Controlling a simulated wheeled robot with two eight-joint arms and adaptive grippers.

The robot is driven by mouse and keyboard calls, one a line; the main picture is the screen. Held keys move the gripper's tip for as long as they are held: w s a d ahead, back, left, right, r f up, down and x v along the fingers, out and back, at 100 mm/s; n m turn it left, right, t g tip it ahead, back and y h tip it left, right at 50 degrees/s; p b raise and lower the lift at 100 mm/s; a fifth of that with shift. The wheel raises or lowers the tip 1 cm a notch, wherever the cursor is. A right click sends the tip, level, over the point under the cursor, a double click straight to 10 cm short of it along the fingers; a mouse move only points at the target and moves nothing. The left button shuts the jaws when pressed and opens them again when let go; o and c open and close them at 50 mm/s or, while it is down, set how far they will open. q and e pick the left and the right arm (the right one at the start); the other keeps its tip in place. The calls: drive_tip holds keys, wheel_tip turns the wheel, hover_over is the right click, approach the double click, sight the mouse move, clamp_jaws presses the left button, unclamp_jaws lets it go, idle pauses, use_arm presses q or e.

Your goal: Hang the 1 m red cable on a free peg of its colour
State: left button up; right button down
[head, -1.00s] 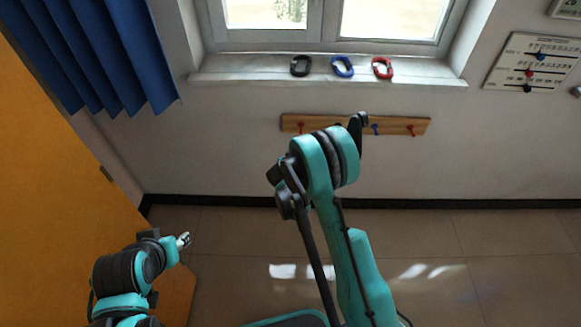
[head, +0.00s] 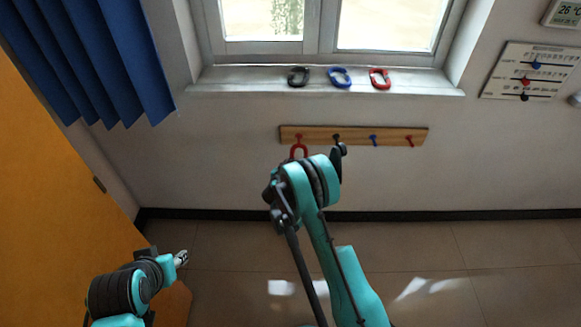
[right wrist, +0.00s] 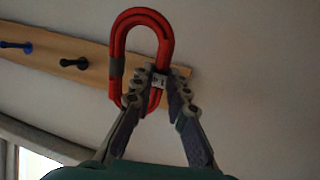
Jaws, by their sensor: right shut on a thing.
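My right gripper (right wrist: 160,84) is shut on a red cable coil (right wrist: 140,50), whose long loop stands out past the fingertips with a grey band on one side. In the head view the red coil (head: 298,151) shows at the left end of the wooden peg rail (head: 355,137), just below the left red peg (head: 299,137). Whether the loop is around that peg or only in front of it I cannot tell; in the wrist view the coil and fingers hide the peg. The right red peg (head: 409,141) is bare. My left gripper (head: 181,258) is low at left, its jaws unclear.
A black peg (head: 337,138) and a blue peg (head: 373,140) sit between the red ones, both bare. Black (head: 298,76), blue (head: 339,77) and red (head: 380,78) coils lie on the windowsill (head: 430,88). A board with sliders (head: 528,72) hangs at right.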

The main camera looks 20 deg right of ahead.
drive_tip(key=shift+w+d+f, duration=0.1)
drive_tip(key=shift+w+d, duration=0.15)
drive_tip(key=shift+w, duration=0.7)
drive_tip(key=shift+w+d+f, duration=0.1)
drive_tip(key=shift+w+d, duration=0.2)
drive_tip(key=shift+w, duration=0.6)
drive_tip(key=shift+w+d, duration=0.25)
drive_tip(key=shift+w, duration=0.7)
drive_tip(key=shift+w+d+f, duration=0.2)
drive_tip(key=shift+w+f, duration=0.4)
drive_tip(key=shift+w, duration=0.05)
drive_tip(key=c, duration=1.4)
unclamp_jaws()
